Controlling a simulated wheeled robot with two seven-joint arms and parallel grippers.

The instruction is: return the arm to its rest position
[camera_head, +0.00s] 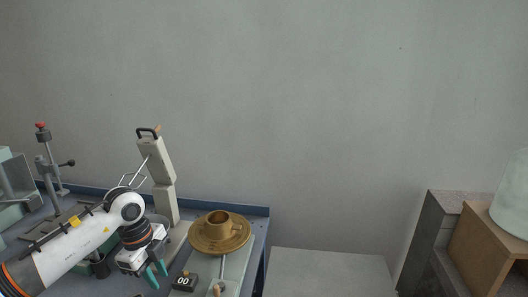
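My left arm (75,248) comes in from the lower left, over the bench. My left gripper (157,271) points down and to the right, with its teal fingertips apart and nothing visible between them. It is left of a brass cup on a round brass dish (241,240), clear of both in the picture. My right arm and gripper are not in view.
A small black display reading 00 (184,282) sits right of my gripper. A pale upright device (164,185) stands behind it. A metal stand with a red knob (41,126) is far left. A wooden box (480,245) is at the right.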

